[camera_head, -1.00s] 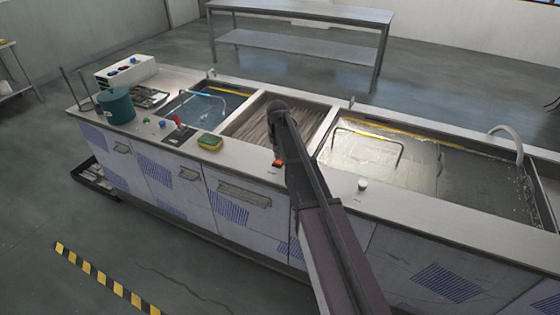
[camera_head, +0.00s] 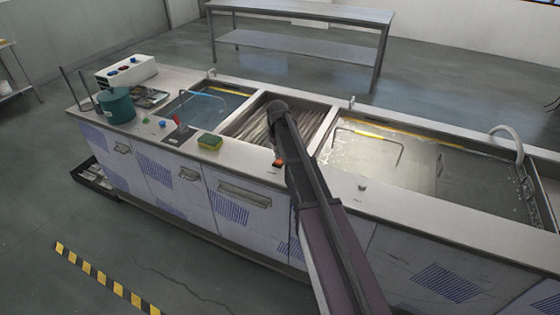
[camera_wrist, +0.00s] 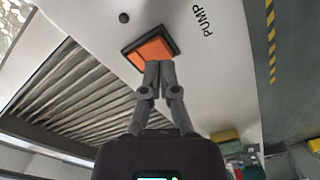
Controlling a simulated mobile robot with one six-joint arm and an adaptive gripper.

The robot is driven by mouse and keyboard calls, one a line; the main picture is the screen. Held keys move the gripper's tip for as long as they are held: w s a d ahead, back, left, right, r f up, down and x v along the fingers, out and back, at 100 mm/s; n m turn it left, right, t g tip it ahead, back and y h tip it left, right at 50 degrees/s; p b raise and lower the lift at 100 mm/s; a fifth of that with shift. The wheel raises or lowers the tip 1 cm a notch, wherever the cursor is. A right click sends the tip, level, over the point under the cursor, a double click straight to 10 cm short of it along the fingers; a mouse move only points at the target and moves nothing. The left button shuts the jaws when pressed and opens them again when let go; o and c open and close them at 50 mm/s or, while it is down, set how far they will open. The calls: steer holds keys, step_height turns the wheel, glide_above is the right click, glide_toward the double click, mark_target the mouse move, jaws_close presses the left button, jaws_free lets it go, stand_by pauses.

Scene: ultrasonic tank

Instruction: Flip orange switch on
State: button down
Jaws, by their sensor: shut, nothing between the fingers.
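The orange switch (camera_head: 279,162) sits on the front ledge of the tank counter, just left of my arm. In the wrist view the orange rocker (camera_wrist: 156,46) sits in a dark square frame, with the word PUMP beside it. My gripper (camera_wrist: 158,64) is shut and empty. Its fingertips are at the rocker's lower edge and appear to touch it, covering a small part. In the head view the fingers are mostly hidden by my wrist and arm.
A slatted basin (camera_wrist: 75,90) lies beside the switch. A green-yellow sponge (camera_head: 210,142), a red switch (camera_head: 177,121) and a teal pot (camera_head: 116,105) stand to the left along the counter. A small round knob (camera_head: 362,187) is right of my arm. A water-filled tank (camera_head: 420,165) lies beyond it.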

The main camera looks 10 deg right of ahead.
mark_target(278, 162)
steer(key=shift+f+b, duration=1.35)
stand_by(1.2)
steer(key=shift+r, duration=0.15)
steer(key=shift+r+p, duration=3.4)
steer(key=shift+p, duration=0.15)
steer(key=s+m, duration=0.4)
steer(key=s, duration=2.5)
steer(key=shift+d+m, duration=0.15)
steer(key=shift+m, duration=0.25)
